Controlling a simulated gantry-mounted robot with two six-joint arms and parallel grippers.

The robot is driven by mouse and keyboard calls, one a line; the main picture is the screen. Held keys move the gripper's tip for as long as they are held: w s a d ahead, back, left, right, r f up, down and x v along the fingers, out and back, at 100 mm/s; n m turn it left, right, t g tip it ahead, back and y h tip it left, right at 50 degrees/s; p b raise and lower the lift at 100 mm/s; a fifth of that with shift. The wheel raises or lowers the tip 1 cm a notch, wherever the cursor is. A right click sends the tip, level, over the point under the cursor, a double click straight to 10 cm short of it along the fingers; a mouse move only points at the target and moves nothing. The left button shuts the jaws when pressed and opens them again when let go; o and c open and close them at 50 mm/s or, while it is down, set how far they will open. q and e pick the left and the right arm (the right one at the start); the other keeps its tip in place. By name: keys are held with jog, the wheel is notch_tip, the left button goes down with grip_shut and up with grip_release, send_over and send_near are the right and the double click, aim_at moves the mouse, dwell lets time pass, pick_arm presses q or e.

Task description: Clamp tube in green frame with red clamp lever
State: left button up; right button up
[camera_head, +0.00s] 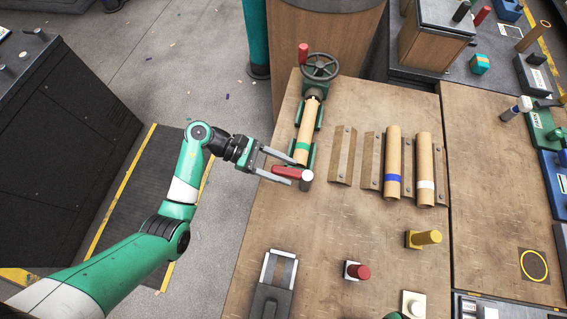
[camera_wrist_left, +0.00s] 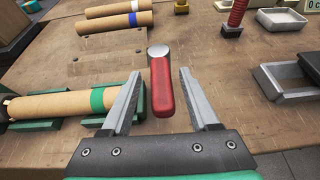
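A tan cardboard tube (camera_head: 308,118) with a green band lies in the green frame (camera_head: 294,149) at the upper middle of the head view. The tube also shows at the left of the left wrist view (camera_wrist_left: 50,104). The red clamp lever (camera_head: 287,172) sticks out beside the near end of the frame, with a grey round end (camera_head: 306,176). My left gripper (camera_head: 277,166) is open. Its two fingers stand on either side of the red lever (camera_wrist_left: 163,90), with gaps visible in the wrist view. My right gripper is not in view.
Two more tubes, one with a blue band (camera_head: 392,160) and one with a white band (camera_head: 425,165), lie in brown holders to the right. A handwheel (camera_head: 320,67) stands at the frame's far end.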

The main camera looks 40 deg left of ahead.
pick_arm(q)
jog(key=p+v, duration=0.1)
jog(key=v, duration=1)
jog(key=shift+s+a, duration=0.15)
jog(key=shift+a, duration=0.1)
jog(key=shift+r, duration=0.1)
